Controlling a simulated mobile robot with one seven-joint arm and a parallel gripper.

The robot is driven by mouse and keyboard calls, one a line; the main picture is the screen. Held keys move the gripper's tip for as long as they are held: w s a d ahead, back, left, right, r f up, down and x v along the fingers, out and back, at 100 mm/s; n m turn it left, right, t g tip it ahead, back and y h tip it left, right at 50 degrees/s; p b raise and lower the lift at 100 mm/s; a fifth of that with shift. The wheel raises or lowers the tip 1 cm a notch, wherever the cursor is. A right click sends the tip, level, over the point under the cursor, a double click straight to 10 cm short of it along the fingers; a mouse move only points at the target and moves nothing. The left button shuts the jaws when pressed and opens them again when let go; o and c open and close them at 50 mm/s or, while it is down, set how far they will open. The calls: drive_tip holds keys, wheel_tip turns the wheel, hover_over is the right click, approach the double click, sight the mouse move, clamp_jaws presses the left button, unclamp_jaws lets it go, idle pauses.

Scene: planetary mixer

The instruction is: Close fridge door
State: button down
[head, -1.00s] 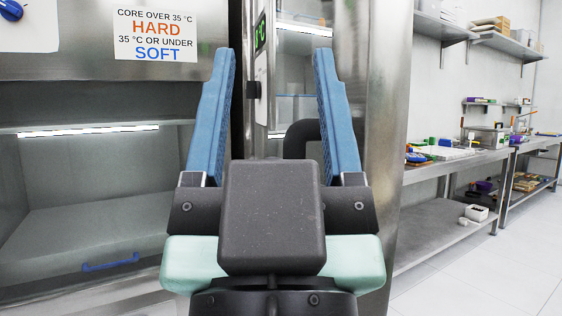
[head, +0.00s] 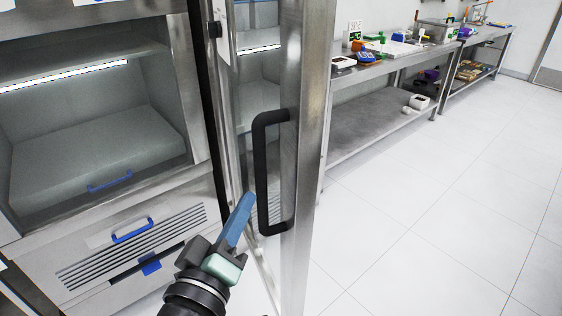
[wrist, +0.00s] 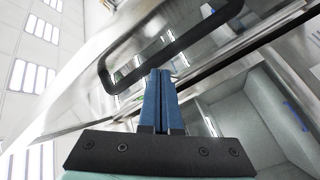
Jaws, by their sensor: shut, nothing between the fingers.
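The fridge door (head: 303,130) stands open, with its steel frame rising close in front of me in the head view. Its black bar handle (head: 262,170) runs upright along the frame; in the wrist view the handle (wrist: 150,57) crosses ahead of the fingers. My gripper (head: 248,196) is shut and empty. Its blue fingers point up and right, just left of the handle's lower part in the head view. In the wrist view the closed fingers (wrist: 160,75) point towards the door; whether they touch it I cannot tell.
A steel cabinet with a lit open compartment (head: 95,150) stands at the left, with a blue-handled vented panel (head: 135,240) below. A steel bench (head: 385,60) with small items runs along the wall at right. The tiled floor (head: 430,220) right of the door is clear.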

drive_tip(key=s+a+f+n+g+h+p, duration=0.1)
drive_tip(key=s+a+f+n+h+p, duration=0.1)
drive_tip(key=s+n+p, duration=0.7)
drive_tip(key=m+p, duration=0.2)
approach(291, 192)
drive_tip(key=w+a, duration=0.2)
drive_tip(key=w, duration=0.1)
drive_tip(key=w+d, duration=0.1)
drive_tip(key=w+d+p, duration=0.1)
drive_tip(key=d, duration=0.1)
drive_tip(key=shift+d+r+p, duration=0.1)
drive_tip(key=shift+d+p, duration=0.2)
drive_tip(key=shift+w+d, duration=0.15)
drive_tip(key=shift+d, duration=0.3)
